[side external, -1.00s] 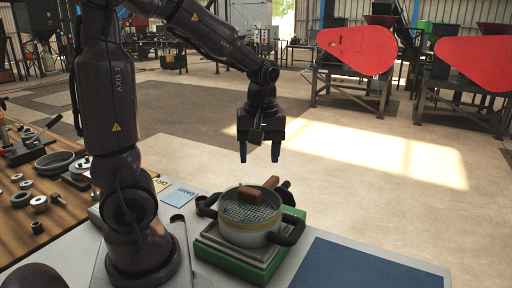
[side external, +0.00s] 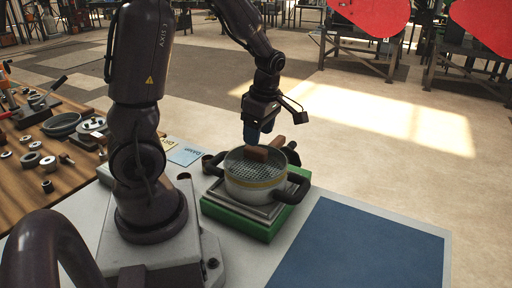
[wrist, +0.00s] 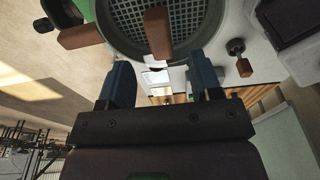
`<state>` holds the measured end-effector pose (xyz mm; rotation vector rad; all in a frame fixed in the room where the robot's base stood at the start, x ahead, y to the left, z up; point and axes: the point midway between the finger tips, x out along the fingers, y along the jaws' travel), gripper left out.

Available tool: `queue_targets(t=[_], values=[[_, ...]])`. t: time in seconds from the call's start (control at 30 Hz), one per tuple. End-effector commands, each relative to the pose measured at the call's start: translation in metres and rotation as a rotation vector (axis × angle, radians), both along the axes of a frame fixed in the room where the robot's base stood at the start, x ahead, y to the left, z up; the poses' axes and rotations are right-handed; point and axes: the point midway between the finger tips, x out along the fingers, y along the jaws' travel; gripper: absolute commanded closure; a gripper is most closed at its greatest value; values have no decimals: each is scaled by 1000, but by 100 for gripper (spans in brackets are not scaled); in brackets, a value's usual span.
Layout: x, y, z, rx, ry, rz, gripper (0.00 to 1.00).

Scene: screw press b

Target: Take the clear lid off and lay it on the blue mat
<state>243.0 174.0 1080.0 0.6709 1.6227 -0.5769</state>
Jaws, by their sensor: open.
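The clear lid (side external: 238,168) sits on a pale pot (side external: 248,188) with dark side handles, and a grid shows through it. A brown block-shaped handle (side external: 256,153) stands on the lid. In the wrist view the lid (wrist: 118,20) is at the top, with its handle (wrist: 157,35) pointing between the fingers. My gripper (side external: 258,138) is just above the lid handle, and one finger partly hides the other. In the wrist view my gripper (wrist: 162,75) is open and its fingers are on either side of the handle's line. The blue mat (side external: 360,245) lies bare at the right.
The pot stands on a green base (side external: 246,222) with a metal plate. Another brown handle (side external: 278,143) and a dark knob (side external: 292,155) are behind the pot. A wooden bench (side external: 70,185) holds several metal parts.

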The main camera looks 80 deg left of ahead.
Motion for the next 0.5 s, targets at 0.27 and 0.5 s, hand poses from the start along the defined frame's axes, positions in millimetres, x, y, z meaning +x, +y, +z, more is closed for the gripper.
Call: queue_targets(t=[0.27,0.5], values=[[-6,5,-45,-1,4,2,42],[-6,6,-58,-1,-1,-1,42]])
